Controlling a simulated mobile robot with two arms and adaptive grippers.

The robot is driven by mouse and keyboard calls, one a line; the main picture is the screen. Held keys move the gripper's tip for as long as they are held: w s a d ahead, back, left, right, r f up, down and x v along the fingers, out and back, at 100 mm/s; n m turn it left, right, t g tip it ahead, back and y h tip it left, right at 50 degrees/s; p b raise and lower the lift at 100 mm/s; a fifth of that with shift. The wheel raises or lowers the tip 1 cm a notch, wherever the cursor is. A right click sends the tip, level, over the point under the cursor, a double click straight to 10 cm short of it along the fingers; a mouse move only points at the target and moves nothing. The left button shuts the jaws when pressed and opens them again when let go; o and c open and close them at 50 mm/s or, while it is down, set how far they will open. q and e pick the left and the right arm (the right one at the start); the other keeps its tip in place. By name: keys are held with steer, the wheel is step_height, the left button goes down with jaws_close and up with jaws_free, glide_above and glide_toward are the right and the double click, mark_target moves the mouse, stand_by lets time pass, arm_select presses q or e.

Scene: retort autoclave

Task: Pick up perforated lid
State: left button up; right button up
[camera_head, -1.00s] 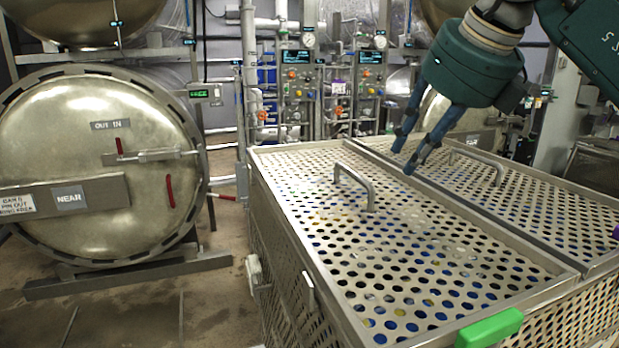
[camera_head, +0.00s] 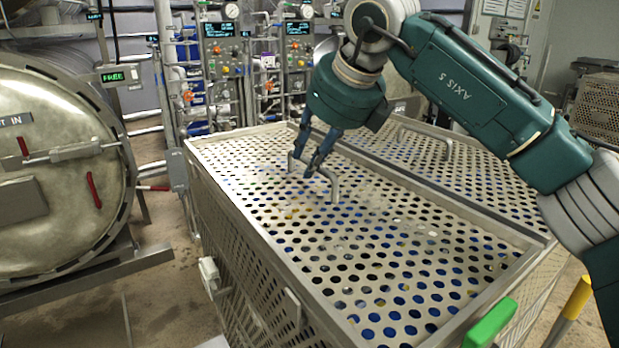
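A perforated metal lid (camera_head: 385,245) lies flat on a crate with perforated walls, in the middle of the head view. A raised bar handle (camera_head: 332,184) stands on this lid. My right gripper (camera_head: 305,165) is at the handle, pointing down, with its two blue fingers apart. The fingers overlap the handle's far part in the picture; I cannot tell whether they touch it. A second perforated lid (camera_head: 475,180) with its own handle (camera_head: 425,138) lies just to the right. My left gripper is not in view.
A round autoclave door (camera_head: 50,170) stands at the left. Control panels (camera_head: 225,65) and pipes are behind the crate. A green block (camera_head: 490,322) is at the crate's near corner, and a yellow post (camera_head: 575,300) stands at right. Floor is open between door and crate.

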mark_target(309, 161)
steer(key=shift+p+x, duration=0.35)
steer(key=shift+x, duration=1.2)
steer(key=shift+d, duration=0.1)
jaws_close()
steer(key=shift+w+r, duration=0.15)
steer(key=shift+r, duration=0.1)
